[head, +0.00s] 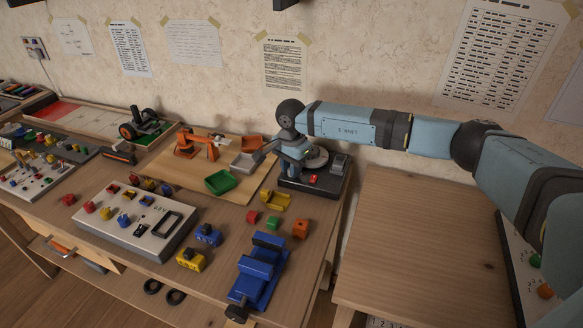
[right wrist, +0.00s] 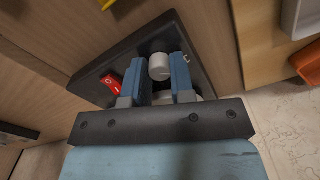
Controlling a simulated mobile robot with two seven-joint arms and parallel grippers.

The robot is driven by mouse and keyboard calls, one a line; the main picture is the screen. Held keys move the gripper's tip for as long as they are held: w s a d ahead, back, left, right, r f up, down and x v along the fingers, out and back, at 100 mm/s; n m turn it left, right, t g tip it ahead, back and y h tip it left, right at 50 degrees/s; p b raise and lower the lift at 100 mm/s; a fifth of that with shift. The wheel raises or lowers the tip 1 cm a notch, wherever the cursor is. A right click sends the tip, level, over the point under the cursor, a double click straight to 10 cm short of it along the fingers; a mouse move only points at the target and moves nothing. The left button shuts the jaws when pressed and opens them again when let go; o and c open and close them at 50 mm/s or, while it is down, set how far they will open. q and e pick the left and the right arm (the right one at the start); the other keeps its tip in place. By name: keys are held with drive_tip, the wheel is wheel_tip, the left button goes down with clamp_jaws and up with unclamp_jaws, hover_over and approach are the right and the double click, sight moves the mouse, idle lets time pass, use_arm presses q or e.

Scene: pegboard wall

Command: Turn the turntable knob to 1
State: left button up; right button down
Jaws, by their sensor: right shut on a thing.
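The turntable (head: 318,188) is a dark box at the back right of the workbench, with a pale round disc (head: 317,158) on top and a red switch (head: 314,177) on its front part. My right gripper (head: 290,166) is over the box's left part, and its fingers hide what lies between them in the head view. In the right wrist view, the blue fingers (right wrist: 155,80) stand on either side of a pale grey round knob (right wrist: 159,66), shut on it. The red switch (right wrist: 111,82) is left of the fingers. No number or mark is readable on the knob.
A green tray (head: 220,182) and a grey tray (head: 246,162) lie left of the turntable, near an orange toy arm (head: 199,146). Loose coloured blocks and a blue vise (head: 260,268) are in front. A bare wooden table (head: 415,245) is at the right.

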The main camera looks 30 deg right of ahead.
drive_tip(key=c, duration=1)
unclamp_jaws()
use_arm(q)
drive_tip(key=shift+s+a+f+p, duration=0.1)
drive_tip(key=shift+a+f+p, duration=0.1)
drive_tip(key=shift+p, duration=0.65)
use_arm(e)
wheel_tip(320, 180, up, 14)
drive_tip(key=shift+f, duration=0.1)
use_arm(q)
drive_tip(key=shift+r, duration=0.3)
